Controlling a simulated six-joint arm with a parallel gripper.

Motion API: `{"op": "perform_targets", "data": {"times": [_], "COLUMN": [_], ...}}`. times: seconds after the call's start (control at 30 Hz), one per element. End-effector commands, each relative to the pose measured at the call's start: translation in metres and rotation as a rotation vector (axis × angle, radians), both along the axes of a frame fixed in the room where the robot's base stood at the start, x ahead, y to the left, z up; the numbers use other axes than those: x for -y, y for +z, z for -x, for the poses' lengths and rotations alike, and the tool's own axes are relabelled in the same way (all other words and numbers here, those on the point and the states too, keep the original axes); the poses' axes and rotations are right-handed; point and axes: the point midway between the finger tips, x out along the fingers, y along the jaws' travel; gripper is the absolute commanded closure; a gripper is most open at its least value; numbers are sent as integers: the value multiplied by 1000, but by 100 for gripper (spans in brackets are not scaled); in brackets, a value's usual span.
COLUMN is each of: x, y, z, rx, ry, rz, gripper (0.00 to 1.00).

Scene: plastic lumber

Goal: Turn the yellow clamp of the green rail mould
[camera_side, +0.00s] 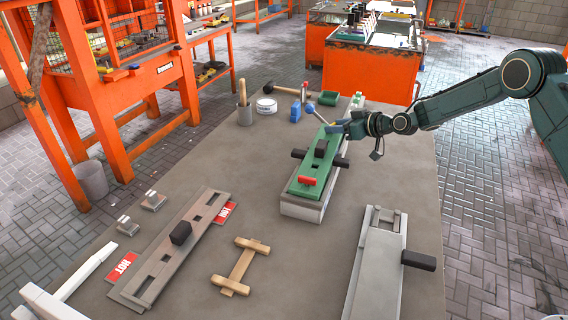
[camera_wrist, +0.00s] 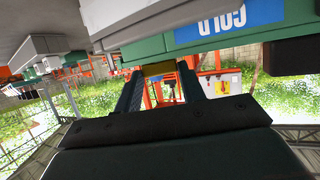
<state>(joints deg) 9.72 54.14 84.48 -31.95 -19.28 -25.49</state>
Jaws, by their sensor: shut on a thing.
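The green rail mould (camera_side: 311,185) lies lengthwise on a light base on the table in the side view. It has a red clamp (camera_side: 307,180) at its near end and black blocks (camera_side: 320,148) on it and at its sides. My gripper (camera_side: 335,128) is at the mould's far end, low and reaching in from the right. In the wrist view the mould's green edge (camera_wrist: 150,50) runs across the top. There my gripper (camera_wrist: 160,72) has its two dark fingers on either side of the yellow clamp (camera_wrist: 158,69), shut on it. The clamp is hidden in the side view.
A grey mould (camera_side: 375,265) stands at the right front, and another long mould (camera_side: 170,260) with a black block lies left. A wooden piece (camera_side: 243,265) lies between them. A blue tool (camera_side: 296,112), a white tub (camera_side: 266,106) and a grey cup (camera_side: 245,115) stand behind.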

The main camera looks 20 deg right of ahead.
Motion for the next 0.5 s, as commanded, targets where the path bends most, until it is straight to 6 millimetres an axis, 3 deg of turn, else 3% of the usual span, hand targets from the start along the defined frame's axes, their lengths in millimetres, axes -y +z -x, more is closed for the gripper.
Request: {"op": "perform_targets", "data": {"times": [0.5], "x": [-7], "y": [1], "z": [1], "rx": [2], "ry": [-220], "rz": [-1], "gripper": [83]}}
